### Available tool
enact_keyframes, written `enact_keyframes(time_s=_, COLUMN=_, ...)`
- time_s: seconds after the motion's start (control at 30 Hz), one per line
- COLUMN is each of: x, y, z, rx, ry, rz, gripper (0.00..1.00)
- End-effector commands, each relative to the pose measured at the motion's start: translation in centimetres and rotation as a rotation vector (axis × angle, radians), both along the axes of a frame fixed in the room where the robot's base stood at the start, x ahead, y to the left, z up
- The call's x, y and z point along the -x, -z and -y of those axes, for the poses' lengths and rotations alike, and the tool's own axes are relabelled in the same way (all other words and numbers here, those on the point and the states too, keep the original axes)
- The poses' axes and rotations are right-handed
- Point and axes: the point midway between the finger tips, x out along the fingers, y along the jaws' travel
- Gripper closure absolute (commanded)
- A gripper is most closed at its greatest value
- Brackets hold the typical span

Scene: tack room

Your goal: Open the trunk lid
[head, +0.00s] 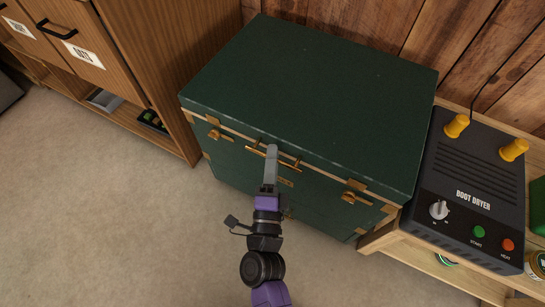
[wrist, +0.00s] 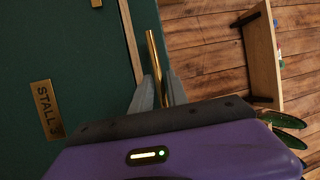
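The dark green trunk (head: 308,80) stands against the wood wall, its lid down flush on the body along a tan front strip. A thin brass bar handle (head: 289,163) is at the middle of its front edge; it also shows in the wrist view (wrist: 154,50). My gripper (head: 272,152) is at this bar. In the wrist view its two grey fingers (wrist: 159,88) lie close on either side of the bar, with little gap. Brass latches sit left (head: 213,134) and right (head: 351,197) on the front. My fingers partly hide the bar.
A black boot dryer (head: 465,165) with yellow posts stands on a wooden bench close to the trunk's right. A wooden cabinet (head: 165,60) stands close on the left. The carpet (head: 120,215) in front is clear. A brass "STALL 3" plate (wrist: 46,110) is on the trunk.

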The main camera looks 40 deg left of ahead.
Motion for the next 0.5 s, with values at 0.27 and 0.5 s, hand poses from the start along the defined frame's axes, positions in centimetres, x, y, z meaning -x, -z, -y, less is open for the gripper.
enact_keyframes(time_s=0.27, x=-0.04, y=-0.02, z=-0.01, rx=0.001, ry=0.0, rz=0.001, gripper=0.9)
enact_keyframes(time_s=0.5, x=-0.03, y=-0.01, z=0.0, rx=0.001, ry=0.0, rz=0.001, gripper=1.0)
